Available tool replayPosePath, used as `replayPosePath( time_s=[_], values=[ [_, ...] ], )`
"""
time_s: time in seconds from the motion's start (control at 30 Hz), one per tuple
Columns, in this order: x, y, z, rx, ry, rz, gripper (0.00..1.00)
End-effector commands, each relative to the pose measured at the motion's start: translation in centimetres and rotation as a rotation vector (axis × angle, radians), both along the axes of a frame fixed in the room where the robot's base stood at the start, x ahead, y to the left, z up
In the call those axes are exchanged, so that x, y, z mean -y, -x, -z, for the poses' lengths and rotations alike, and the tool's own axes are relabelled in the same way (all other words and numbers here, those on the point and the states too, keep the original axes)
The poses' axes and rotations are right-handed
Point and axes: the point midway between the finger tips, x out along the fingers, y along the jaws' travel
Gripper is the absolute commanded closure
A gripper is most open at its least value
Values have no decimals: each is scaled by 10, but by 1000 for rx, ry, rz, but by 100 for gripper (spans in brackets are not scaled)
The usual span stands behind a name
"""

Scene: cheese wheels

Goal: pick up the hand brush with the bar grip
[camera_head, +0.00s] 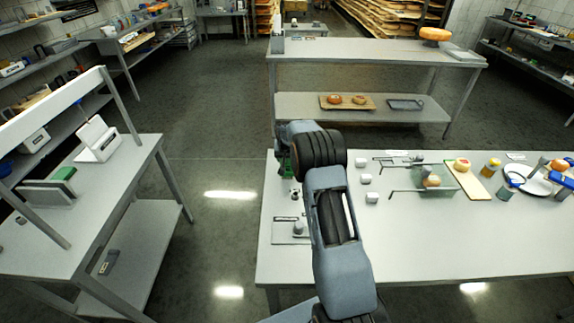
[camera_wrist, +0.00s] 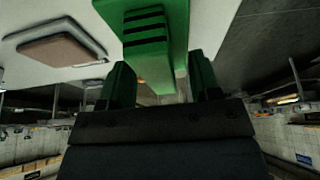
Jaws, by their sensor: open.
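My gripper (camera_wrist: 161,78) shows in the wrist view as two dark green fingers, apart, at the left and right. A bright green block (camera_wrist: 150,42) with several black slots lies beyond and between the fingers. I cannot tell whether it is the hand brush. I cannot tell whether the fingers touch it. In the head view my gripper is mostly hidden behind my wrist, and a bit of green shows at the left edge of the worktable (camera_head: 430,245). No hand brush with a bar grip can be made out for certain in either view.
Several white cups (camera_head: 372,197) stand right of my arm, with a round cheese on a board (camera_head: 470,183) farther right. A white plate (camera_head: 537,184) lies at the right. A brown-topped slab (camera_wrist: 60,50) shows in the wrist view. A side table (camera_head: 120,215) stands left, across open floor.

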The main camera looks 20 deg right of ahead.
Motion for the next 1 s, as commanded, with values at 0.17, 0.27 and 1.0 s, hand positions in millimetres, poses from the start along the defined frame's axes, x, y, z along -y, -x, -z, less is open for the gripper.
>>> replayPosePath(
  time_s=[0.17,0.27,1.0],
  values=[
    [0,0,0,0,0,0,43],
    [0,0,1,0,0,0,43],
    [0,0,3,-1,0,0,82]
  ],
)
